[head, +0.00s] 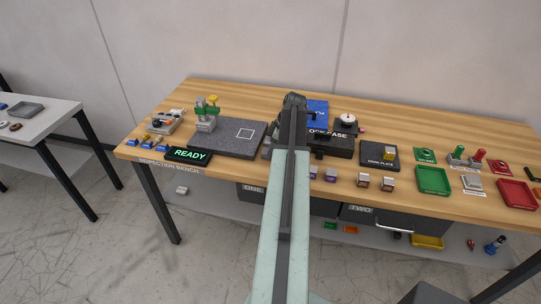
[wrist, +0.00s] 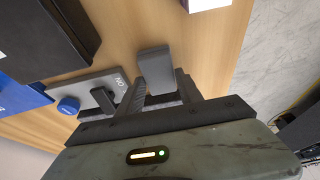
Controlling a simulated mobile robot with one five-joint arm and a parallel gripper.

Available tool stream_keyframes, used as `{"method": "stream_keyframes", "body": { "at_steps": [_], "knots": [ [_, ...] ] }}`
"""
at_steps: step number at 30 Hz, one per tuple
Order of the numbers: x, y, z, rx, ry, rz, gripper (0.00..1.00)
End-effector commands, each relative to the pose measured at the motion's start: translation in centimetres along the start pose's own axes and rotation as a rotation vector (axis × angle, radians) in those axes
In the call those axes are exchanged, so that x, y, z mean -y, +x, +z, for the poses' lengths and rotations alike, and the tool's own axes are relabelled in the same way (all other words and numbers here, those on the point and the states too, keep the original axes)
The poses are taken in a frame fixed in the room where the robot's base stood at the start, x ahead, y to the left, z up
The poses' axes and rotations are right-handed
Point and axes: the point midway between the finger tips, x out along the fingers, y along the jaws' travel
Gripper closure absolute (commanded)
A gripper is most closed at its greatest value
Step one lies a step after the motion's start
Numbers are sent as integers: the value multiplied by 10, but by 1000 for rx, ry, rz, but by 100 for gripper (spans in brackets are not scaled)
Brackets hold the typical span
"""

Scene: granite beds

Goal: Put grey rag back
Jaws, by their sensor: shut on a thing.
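In the wrist view my gripper (wrist: 160,90) is shut on a small grey piece (wrist: 154,66), which looks like the grey rag. The piece sits between the fingertips, over the wooden bench top; I cannot tell whether it touches the wood. In the head view my own arm covers the gripper and the held piece. A dark granite plate (head: 225,140) with a white square outline lies on the bench, left of my arm.
A grey plate with a blue knob (wrist: 68,105) is close beside the fingers. A black case (head: 330,142) and blue panel (head: 317,112) stand right of my arm. Small blocks (head: 362,180) line the front.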

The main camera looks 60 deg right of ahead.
Motion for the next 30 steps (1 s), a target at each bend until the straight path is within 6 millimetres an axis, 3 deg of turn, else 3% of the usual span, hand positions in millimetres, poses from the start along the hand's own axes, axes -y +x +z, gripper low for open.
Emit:
{"method": "stream_keyframes", "body": {
  "at_steps": [10,11,12,13,23,30],
  "knots": [
    [-1,3,6,0,7,2,100],
    [-1,1,5,0,7,2,49],
    [-1,1,6,0,7,2,38],
    [-2,1,6,0,7,2,36],
    [-2,-1,6,0,8,3,36],
    [-2,-30,3,0,9,3,36]
  ]
}}
